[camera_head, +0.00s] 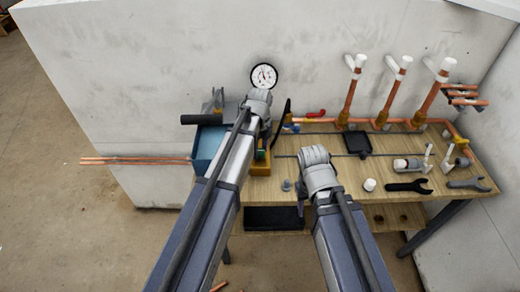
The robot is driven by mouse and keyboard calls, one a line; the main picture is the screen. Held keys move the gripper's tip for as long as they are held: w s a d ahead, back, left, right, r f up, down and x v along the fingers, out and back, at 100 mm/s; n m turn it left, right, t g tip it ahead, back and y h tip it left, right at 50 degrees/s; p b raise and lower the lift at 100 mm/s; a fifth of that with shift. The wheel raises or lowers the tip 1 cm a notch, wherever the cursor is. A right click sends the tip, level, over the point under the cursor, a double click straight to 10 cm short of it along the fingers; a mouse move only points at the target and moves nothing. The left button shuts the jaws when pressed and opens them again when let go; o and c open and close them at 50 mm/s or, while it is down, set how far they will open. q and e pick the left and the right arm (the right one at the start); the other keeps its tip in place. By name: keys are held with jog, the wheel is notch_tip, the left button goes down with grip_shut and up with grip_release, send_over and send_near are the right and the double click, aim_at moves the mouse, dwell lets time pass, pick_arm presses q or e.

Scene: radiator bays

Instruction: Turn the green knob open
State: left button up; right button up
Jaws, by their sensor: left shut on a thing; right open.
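My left gripper (259,103) is at the back left of the workbench, just below a round white pressure gauge (264,76). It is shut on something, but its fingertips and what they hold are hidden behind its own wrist. A small green patch (261,143) shows beside the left forearm, above a yellow-orange block; I cannot tell whether it is the green knob. No other green knob shows clearly. My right gripper (317,170) is open over the middle of the bench, apart from the gauge, with its fingers partly hidden.
A blue box (207,145) stands left of my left arm. Copper pipes with white caps (352,91) rise along the back. A black tray (356,143), a white cap (369,184) and black wrenches (409,187) lie right of my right gripper. Copper rods (135,160) jut out left.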

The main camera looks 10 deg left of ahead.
pick_arm(q)
grip_shut()
jog(key=shift+n, duration=0.4)
jog(key=n, duration=0.3)
jog(key=shift+n, duration=0.3)
jog(key=n, duration=0.4)
jog(key=shift+n, duration=0.3)
jog(key=n, duration=0.4)
jog(key=shift+n, duration=2.5)
